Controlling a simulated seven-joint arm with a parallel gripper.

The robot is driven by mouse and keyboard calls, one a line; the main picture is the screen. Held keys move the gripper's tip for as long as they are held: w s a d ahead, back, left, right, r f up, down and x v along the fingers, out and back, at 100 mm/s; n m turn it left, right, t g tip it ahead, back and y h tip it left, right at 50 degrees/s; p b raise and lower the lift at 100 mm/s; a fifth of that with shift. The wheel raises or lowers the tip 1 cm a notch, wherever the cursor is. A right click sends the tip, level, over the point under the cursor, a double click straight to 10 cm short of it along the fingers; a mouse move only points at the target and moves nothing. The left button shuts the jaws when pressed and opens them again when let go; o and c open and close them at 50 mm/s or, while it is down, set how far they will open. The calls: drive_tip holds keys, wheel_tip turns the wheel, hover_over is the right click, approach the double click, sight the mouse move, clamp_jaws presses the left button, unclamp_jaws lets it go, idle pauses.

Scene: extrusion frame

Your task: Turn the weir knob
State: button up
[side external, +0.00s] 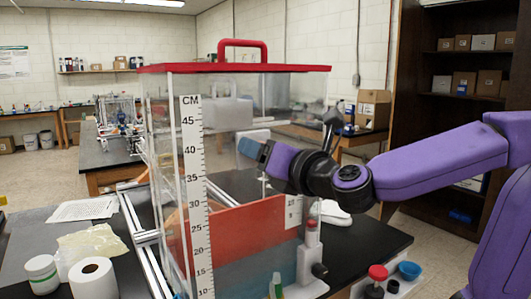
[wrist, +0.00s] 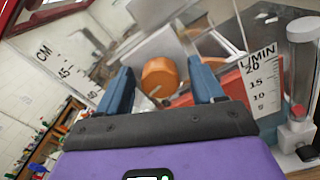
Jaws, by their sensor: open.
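An orange round knob (wrist: 160,76), which looks like the weir knob, shows in the wrist view between the two blue fingers of my gripper (wrist: 160,71). The fingers stand apart, one to each side of it, with visible gaps, so they do not appear to grip it. A thin rod runs by its lower edge. In the side view my gripper (side external: 250,148) points left at the clear tank (side external: 165,130) with the red lid. The knob cannot be made out there. I cannot tell how far the fingertips reach past it.
A red panel (side external: 240,228) stands low in the tank. A flow meter with an L/MIN scale (wrist: 262,85) is close on the right in the wrist view. A CM ruler (side external: 192,190) runs up the tank's front.

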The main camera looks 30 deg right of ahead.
drive_tip(key=c, duration=1)
drive_tip(key=shift+m, duration=1.9)
drive_tip(key=shift+c, duration=0.2)
drive_tip(key=o, duration=1)
drive_tip(key=shift+o, duration=0.2)
drive_tip(key=s, duration=1.7)
drive_tip(key=shift+s, duration=0.2)
